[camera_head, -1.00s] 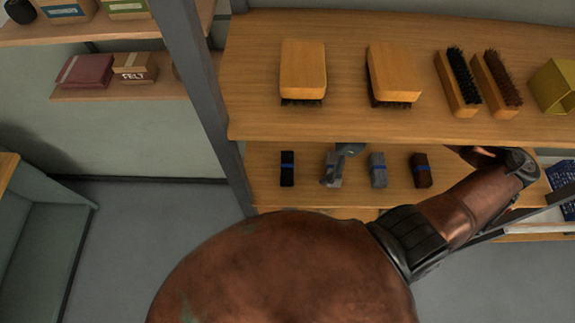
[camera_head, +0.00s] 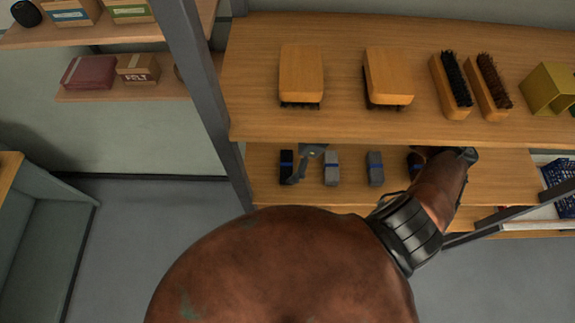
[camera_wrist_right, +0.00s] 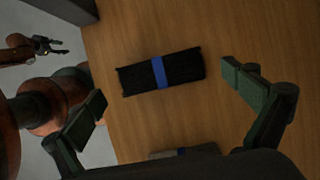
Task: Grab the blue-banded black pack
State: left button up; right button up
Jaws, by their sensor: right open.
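The blue-banded black pack (camera_head: 286,168) lies at the left end of the lower shelf. My right gripper (camera_head: 302,165) is beside its right side in the head view, partly hidden by the shelf above. In the right wrist view the black pack (camera_wrist_right: 140,77) lies whole between the open, empty fingers of my right gripper (camera_wrist_right: 165,82), with room on both sides. I cannot tell whether a finger touches it. My left gripper (camera_wrist_right: 48,46) shows small at the upper left of the wrist view; its jaw state is unclear.
Right of the black pack lie a light grey pack (camera_head: 331,169), a darker grey pack (camera_head: 375,169) and a brown pack (camera_head: 412,164) partly behind my arm. The upper shelf (camera_head: 350,122) overhangs them. A grey post (camera_head: 205,95) stands at the left.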

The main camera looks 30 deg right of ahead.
aim_at(287, 165)
jog(key=shift+x, duration=1.85)
jog(key=shift+s, duration=0.1)
jog(key=shift+c, duration=0.6)
jog(key=c, duration=1.1)
jog(key=shift+o, duration=0.2)
